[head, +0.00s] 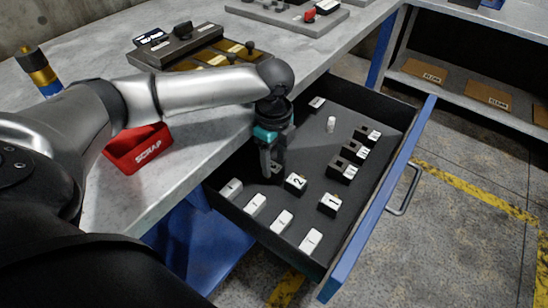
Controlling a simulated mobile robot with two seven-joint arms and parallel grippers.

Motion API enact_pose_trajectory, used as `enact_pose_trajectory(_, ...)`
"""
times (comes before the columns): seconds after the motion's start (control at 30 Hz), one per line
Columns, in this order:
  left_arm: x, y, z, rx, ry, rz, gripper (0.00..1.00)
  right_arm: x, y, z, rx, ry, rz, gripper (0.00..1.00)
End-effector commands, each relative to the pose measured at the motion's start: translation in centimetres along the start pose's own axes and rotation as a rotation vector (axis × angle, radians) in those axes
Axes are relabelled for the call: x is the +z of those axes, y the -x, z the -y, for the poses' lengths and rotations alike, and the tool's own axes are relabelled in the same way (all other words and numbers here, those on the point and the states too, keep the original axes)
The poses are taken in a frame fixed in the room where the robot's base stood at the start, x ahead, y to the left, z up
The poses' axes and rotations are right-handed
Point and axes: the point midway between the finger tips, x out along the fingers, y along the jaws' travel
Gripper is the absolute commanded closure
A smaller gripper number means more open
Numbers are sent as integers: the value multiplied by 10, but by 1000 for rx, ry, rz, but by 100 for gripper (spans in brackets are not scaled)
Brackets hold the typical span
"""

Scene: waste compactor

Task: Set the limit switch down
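My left gripper (271,168) points down into the open drawer (378,190), over its left part near the bench side. A small dark object (277,170) shows at the fingertips, low over the drawer floor. It may be the limit switch, but it is too small and too hidden by the fingers to tell. I cannot tell whether the fingers are closed on it or whether it touches the floor. A block marked 2 (296,182) stands just right of the fingertips, and a block marked 1 (329,203) is farther right. My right gripper is not in view.
White labels (281,221) line the drawer's near end. Several dark blocks (343,170) stand along its right side, and a small white cylinder (331,124) stands farther back. A red SCRAP bin (138,150) is on the bench. Drawer floor is free around the middle.

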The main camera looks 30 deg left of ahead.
Motion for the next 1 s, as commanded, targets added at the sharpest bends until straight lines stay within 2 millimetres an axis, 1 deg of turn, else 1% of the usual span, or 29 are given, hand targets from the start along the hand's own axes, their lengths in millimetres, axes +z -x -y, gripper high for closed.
enact_pose_trajectory(0.03,-3,-7,-5,18,-4,-7,36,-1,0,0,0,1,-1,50)
enact_pose_trajectory(0.1,-3,-8,-6,19,-4,-8,31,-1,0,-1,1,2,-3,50)
enact_pose_trajectory(0.47,-4,-6,-6,19,-3,-11,31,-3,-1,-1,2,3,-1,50)
enact_pose_trajectory(0.57,-4,-1,-5,18,-3,-10,31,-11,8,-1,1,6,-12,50)
enact_pose_trajectory(0.63,-3,4,-4,16,-3,-9,31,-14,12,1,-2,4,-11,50)
enact_pose_trajectory(0.67,-3,8,-5,17,-3,-9,31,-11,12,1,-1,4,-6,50)
enact_pose_trajectory(1.0,-2,42,-2,10,-1,-5,31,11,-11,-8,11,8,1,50)
